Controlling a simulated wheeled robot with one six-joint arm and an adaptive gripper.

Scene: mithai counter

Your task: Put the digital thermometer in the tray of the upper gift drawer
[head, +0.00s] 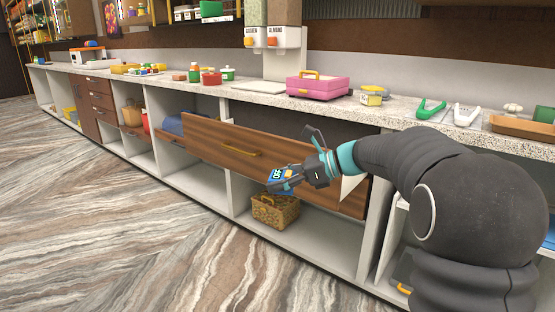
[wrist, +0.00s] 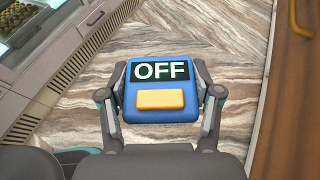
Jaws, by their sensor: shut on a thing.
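My gripper (head: 285,184) is shut on a blue device (head: 278,174) that looks like the digital thermometer. In the wrist view the device (wrist: 160,88) faces me between both fingers, with a dark display reading OFF and an orange button. A wide wooden drawer (head: 215,143) with a yellow handle stands pulled out below the counter. My gripper is in front of the drawer's front, at its right half, over the floor side. The drawer front (wrist: 290,110) also shows at the right of the wrist view. The tray inside is not visible.
A woven basket (head: 275,211) sits in the open shelf below the drawer. The marble-patterned floor (head: 130,230) in front is clear.

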